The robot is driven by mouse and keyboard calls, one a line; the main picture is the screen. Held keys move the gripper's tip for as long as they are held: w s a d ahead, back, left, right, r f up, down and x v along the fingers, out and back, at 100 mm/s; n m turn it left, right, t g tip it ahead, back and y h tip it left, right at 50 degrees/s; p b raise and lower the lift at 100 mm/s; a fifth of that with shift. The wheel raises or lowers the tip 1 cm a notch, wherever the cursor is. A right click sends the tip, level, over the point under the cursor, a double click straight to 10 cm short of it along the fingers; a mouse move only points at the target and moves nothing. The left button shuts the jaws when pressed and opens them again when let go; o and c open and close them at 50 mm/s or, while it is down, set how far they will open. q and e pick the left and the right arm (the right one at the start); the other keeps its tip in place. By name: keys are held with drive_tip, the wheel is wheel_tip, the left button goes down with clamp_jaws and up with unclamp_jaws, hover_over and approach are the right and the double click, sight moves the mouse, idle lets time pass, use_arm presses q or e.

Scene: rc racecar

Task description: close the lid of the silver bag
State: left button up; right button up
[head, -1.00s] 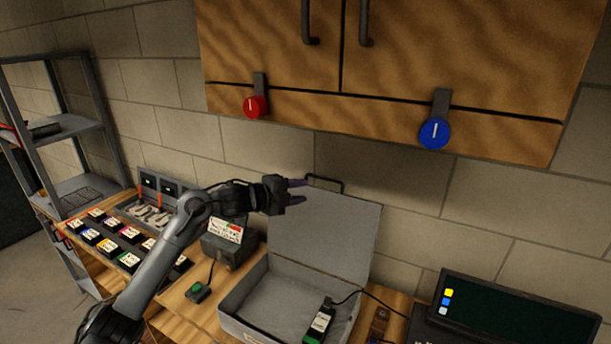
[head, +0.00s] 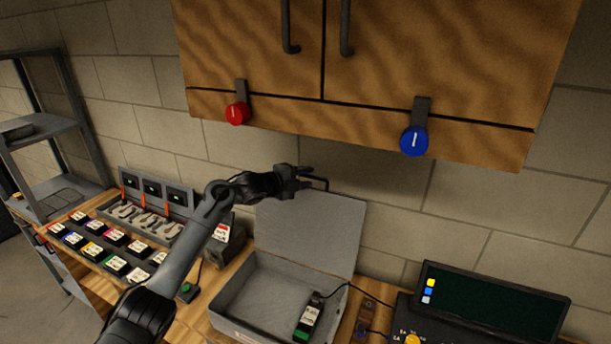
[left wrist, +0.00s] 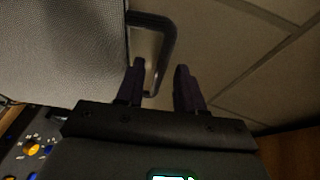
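The silver bag stands open on the bench, a grey case with its base (head: 240,290) in front and its lid (head: 318,232) raised against the wall. A dark handle (head: 318,184) is on the lid's top edge. My left gripper (head: 308,178) is at that handle. In the left wrist view the two fingers (left wrist: 160,85) are apart, with the near side of the handle (left wrist: 163,60) between or just beyond their tips; the lid (left wrist: 65,45) fills the upper left. The fingers are not closed on the handle. My right gripper is not in view.
A black battery with a cable (head: 309,318) lies in the base. A charger rack (head: 150,205) and several small batteries (head: 95,245) are at left. A dark-screened device (head: 490,300) stands right. The wooden cabinet (head: 440,60) hangs above.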

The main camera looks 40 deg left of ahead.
use_arm(q)
drive_tip(key=shift+w+d, duration=0.1)
drive_tip(key=shift+w, duration=0.15)
drive_tip(key=shift+c, duration=0.3)
clamp_jaws()
drive_tip(key=shift+f, duration=0.1)
